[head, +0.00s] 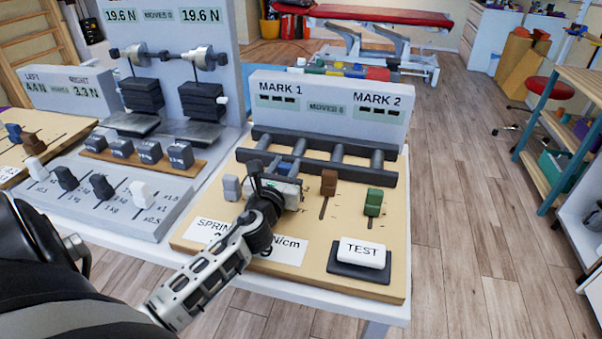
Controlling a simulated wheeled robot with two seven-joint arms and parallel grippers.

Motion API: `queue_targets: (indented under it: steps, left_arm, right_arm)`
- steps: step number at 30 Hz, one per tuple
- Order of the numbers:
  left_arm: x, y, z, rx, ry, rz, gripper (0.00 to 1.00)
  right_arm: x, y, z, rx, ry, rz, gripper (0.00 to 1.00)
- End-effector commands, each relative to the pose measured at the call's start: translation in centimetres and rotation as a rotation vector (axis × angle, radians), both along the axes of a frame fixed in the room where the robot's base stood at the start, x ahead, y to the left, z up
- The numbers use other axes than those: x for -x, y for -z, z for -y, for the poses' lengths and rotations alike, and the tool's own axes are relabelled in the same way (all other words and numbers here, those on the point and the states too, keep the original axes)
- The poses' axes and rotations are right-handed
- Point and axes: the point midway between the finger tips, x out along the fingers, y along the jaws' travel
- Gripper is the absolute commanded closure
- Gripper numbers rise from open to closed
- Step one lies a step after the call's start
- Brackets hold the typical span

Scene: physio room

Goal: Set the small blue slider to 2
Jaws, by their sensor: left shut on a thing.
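A small blue slider (284,168) shows in the head view behind my left gripper (268,180), on the tan board (300,262) with the MARK 1 and MARK 2 panel (333,98). My left gripper is shut at this slider, and its jaws hide most of it. The slider's slot and scale marks are hidden, so its setting cannot be read. On the same board are a grey slider (232,187) to the left, and a brown slider (328,183) and a green slider (373,203) to the right. My right gripper is not in view.
Dark rails (345,161) cross the board behind the sliders. A white TEST button (362,252) is at its front right. Left stand a weight rig (170,85) and a sloped panel with pegs (100,200). Open floor (465,200) lies right of the table.

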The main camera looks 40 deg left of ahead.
Motion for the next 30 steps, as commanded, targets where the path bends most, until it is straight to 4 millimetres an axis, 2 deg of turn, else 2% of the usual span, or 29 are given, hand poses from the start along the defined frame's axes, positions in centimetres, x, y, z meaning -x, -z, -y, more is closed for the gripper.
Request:
queue_targets:
  steps: [6,7,9,20,26,30]
  left_arm:
    - [-0.2,-0.3,-0.1,-0.001,0.002,0.007,1.00]
    - [-0.2,-0.3,-0.1,-0.001,0.002,0.007,0.66]
    - [-0.3,-0.3,0.0,-0.001,0.003,0.007,0.47]
    - [0.2,-0.1,0.3,-0.001,0.004,0.004,0.47]
    - [3.0,0.0,1.5,0.001,0.004,0.001,0.47]
    - [6.3,0.2,2.8,0.002,0.005,0.001,0.47]
  right_arm:
    - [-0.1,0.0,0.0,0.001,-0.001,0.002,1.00]
    - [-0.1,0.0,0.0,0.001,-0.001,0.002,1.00]
    - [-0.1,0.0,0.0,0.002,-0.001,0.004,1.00]
    - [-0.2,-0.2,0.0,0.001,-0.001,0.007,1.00]
    - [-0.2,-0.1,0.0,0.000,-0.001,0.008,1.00]
    - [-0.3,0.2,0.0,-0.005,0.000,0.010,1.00]
